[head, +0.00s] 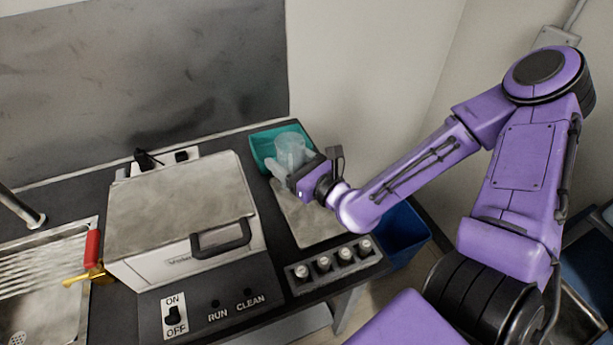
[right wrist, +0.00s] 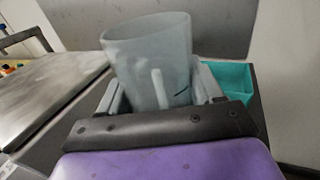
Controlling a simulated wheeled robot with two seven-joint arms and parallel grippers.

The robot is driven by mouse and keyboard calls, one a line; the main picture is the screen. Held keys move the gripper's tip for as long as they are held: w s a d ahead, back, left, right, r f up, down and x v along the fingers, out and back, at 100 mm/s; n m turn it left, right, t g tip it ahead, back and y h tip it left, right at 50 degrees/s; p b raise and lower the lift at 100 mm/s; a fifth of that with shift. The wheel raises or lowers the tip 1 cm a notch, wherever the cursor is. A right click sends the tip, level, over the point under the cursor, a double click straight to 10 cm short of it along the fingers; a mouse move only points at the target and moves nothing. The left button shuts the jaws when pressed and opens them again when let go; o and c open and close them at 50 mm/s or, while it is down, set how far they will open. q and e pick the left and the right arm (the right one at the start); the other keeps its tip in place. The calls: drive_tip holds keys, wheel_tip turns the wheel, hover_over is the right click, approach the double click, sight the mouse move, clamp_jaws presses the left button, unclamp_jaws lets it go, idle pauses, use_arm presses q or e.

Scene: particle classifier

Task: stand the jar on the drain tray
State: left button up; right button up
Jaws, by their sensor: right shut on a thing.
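A translucent pale-blue jar (head: 289,146) is held in my right gripper (head: 291,163), at the back right of the counter. In the right wrist view the jar (right wrist: 150,55) stands roughly upright, slightly tilted, between the two fingers of the gripper (right wrist: 158,90). A teal tray (head: 263,152) lies behind and below the jar, partly hidden by it. The tray also shows at the right in the right wrist view (right wrist: 230,75). I cannot tell whether the jar touches it. My left gripper is out of view.
A grey metal plate (head: 312,218) lies in front of the tray. A box-shaped machine (head: 180,205) with a handled lid stands left of it. A rack with several small vials (head: 335,262) sits at the front. A blue bin (head: 403,235) is right of the counter, a sink (head: 45,280) far left.

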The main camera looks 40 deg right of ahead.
drive_tip(key=shift+w+d+f+b, duration=0.45)
drive_tip(key=shift+d+f+b, duration=0.2)
drive_tip(key=shift+f+b, duration=0.1)
drive_tip(key=w+d+f, duration=0.1)
drive_tip(key=d+f, duration=0.1)
drive_tip(key=f, duration=0.1)
drive_tip(key=w+d+f, duration=0.1)
drive_tip(key=d+f, duration=0.1)
drive_tip(key=f, duration=0.1)
drive_tip(key=w+d+f+b, duration=0.1)
drive_tip(key=d+f, duration=0.2)
drive_tip(key=shift+w+d, duration=0.1)
drive_tip(key=shift+w, duration=0.05)
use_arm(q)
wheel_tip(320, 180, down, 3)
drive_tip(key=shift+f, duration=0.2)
use_arm(e)
drive_tip(key=shift+w+f, duration=0.1)
drive_tip(key=shift+f, duration=0.15)
drive_tip(key=shift+f, duration=0.15)
drive_tip(key=o, duration=1.3)
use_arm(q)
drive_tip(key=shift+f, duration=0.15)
use_arm(e)
drive_tip(key=shift+o, duration=0.2)
